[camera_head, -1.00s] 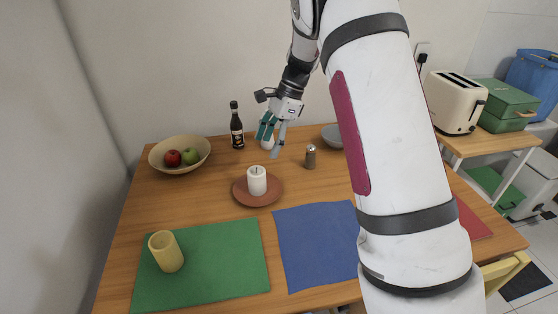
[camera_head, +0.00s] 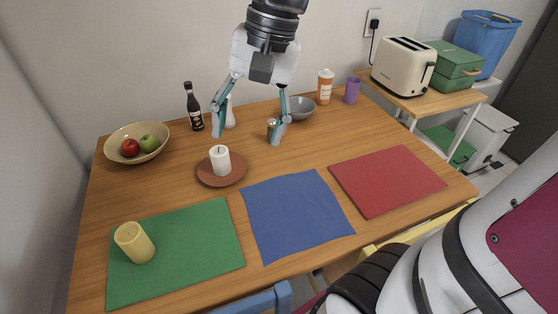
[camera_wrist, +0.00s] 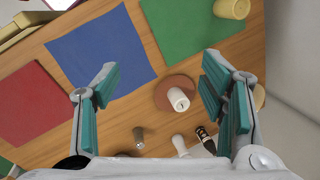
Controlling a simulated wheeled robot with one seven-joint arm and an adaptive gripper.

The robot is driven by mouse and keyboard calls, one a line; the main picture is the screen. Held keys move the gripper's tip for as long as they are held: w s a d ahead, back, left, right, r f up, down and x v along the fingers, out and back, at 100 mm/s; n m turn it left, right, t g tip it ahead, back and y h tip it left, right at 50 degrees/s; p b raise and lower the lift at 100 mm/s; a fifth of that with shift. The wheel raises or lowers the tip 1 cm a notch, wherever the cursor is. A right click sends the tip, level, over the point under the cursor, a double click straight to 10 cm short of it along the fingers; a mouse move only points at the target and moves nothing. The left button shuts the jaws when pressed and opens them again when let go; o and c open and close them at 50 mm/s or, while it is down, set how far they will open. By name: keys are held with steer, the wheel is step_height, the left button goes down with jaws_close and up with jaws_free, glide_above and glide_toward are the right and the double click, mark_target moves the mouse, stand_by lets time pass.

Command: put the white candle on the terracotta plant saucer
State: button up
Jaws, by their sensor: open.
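The white candle (camera_head: 220,160) stands upright on the terracotta plant saucer (camera_head: 207,180), towards the back left of the wooden table. In the wrist view the white candle (camera_wrist: 178,99) and the saucer (camera_wrist: 163,94) lie between my spread fingers, nearer the right-hand one. My gripper (camera_head: 247,138) is open and empty, raised above the table, to the right of the candle and apart from it. In the wrist view its fingers (camera_wrist: 158,88) stand wide apart with nothing between them at their own height.
Blue (camera_head: 296,215) and red (camera_head: 388,181) mats lie in front. A fruit bowl (camera_head: 120,154), dark bottle (camera_head: 194,107), shaker (camera_head: 271,128), grey bowl (camera_head: 299,109), orange-labelled bottle (camera_head: 325,87) and purple cup (camera_head: 352,90) stand behind.

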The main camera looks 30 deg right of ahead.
steer(key=s+d+f+n+t+h, duration=0.1)
steer(key=s+n, duration=0.6)
steer(key=s, duration=0.7)
step_height(320, 180, down, 2)
steer(key=shift+s+h, duration=0.35)
steer(key=shift+h, duration=0.55)
step_height(320, 180, up, 10)
steer(key=t+p, duration=0.2)
steer(key=p, duration=0.6)
steer(key=shift+p, duration=0.4)
